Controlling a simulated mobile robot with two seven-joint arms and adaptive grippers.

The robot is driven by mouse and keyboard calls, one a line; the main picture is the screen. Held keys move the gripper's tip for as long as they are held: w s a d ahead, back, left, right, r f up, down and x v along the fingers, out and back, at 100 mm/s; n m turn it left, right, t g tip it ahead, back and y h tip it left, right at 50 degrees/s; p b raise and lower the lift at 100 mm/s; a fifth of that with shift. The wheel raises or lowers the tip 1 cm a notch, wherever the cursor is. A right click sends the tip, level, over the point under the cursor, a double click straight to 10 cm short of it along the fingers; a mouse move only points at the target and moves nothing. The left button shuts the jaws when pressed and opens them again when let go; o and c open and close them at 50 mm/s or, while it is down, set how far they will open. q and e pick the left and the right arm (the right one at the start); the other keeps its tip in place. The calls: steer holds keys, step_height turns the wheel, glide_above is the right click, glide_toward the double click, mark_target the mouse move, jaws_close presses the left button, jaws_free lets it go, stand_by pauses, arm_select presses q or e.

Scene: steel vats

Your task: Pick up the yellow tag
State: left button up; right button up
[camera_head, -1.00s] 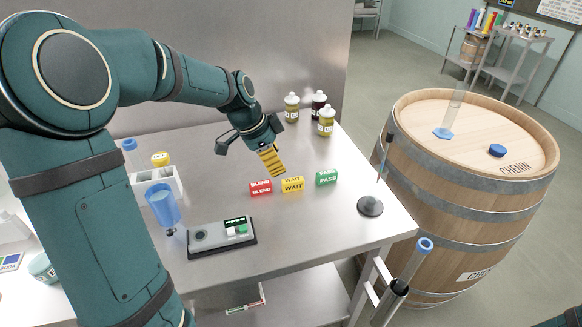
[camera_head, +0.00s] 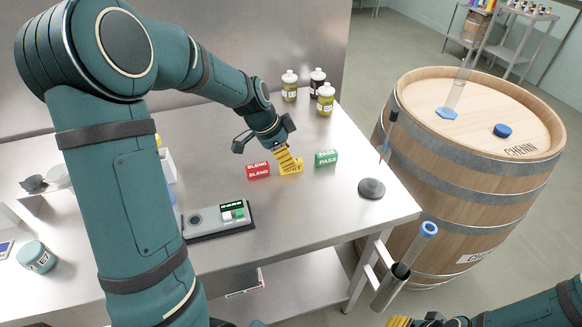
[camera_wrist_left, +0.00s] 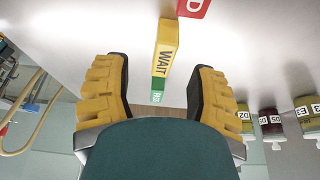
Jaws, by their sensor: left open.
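The yellow tag (camera_head: 296,169), a small block lettered WAIT, stands on the steel table between the red BLEND tag (camera_head: 258,171) and the green PASS tag (camera_head: 326,158). My left gripper (camera_head: 288,160) is just above it, and its yellow ribbed fingers partly hide it in the head view. In the left wrist view the yellow tag (camera_wrist_left: 166,48) lies ahead, in line with the gap between the open fingers (camera_wrist_left: 158,85). I cannot tell whether they touch it. My right gripper (camera_head: 400,321) shows only as a yellow edge at the bottom.
A grey device (camera_head: 215,220) with buttons lies in front of the tags. A rod on a round dark base (camera_head: 371,188) stands at the right table edge. Several bottles (camera_head: 325,100) stand at the back. A barrel (camera_head: 440,180) stands to the right. Table between tags and bottles is clear.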

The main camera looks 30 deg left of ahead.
mark_target(299, 161)
arm_select(q)
steer(key=b+x, duration=0.1)
steer(key=x, duration=0.4)
steer(key=shift+a+f, duration=0.1)
steer(key=shift+a, duration=0.1)
jaws_close()
